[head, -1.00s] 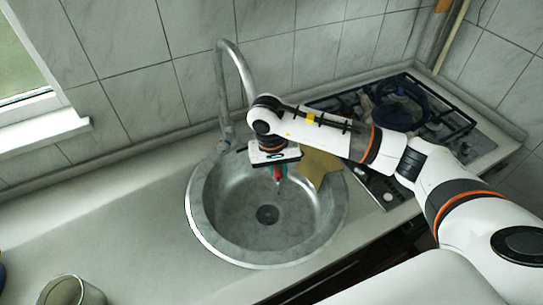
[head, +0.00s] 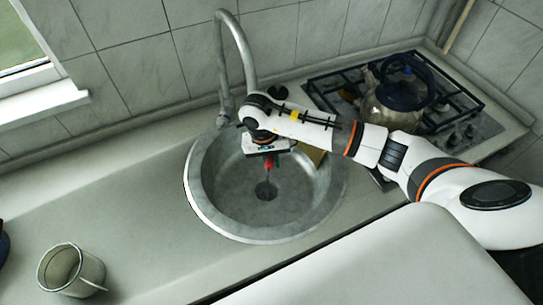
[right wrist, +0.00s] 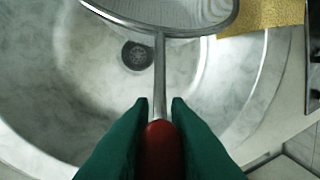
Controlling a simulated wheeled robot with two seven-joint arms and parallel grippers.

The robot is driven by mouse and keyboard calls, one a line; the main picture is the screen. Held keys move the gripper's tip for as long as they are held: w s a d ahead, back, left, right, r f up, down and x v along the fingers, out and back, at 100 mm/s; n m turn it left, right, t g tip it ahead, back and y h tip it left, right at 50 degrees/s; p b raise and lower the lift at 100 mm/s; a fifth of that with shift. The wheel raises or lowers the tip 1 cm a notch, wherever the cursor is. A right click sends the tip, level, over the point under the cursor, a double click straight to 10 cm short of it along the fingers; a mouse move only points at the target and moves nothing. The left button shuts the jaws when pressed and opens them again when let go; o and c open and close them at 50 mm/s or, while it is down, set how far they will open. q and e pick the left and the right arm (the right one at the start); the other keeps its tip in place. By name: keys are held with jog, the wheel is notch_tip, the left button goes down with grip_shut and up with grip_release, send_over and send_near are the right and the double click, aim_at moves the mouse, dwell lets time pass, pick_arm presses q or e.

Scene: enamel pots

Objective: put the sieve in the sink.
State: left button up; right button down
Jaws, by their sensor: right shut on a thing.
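The sieve (right wrist: 160,75) has a red handle, a metal stem and a round mesh bowl, partly cut off at the top of the right wrist view. My right gripper (right wrist: 160,108) is shut on the red handle with its green fingers on both sides. In the head view my right gripper (head: 268,160) is over the back part of the round metal sink (head: 197,190), with a bit of red showing below it. The mesh cannot be made out there. I cannot tell whether the sieve touches the sink. My left gripper is not in view.
A curved faucet (head: 222,70) stands behind the sink. A yellow cloth (right wrist: 262,18) lies at the sink's edge. A kettle (head: 385,105) stands on the stove (head: 455,110) at right. A pot (head: 72,270) stands front left.

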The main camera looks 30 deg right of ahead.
jog(key=c, duration=1.3)
grip_release()
notch_tip(320, 180, up, 12)
jog(key=a+b, duration=0.1)
jog(key=b, duration=0.1)
jog(key=shift+w+a, duration=0.4)
jog(key=shift+s+f, duration=0.1)
jog(key=shift+f, duration=0.1)
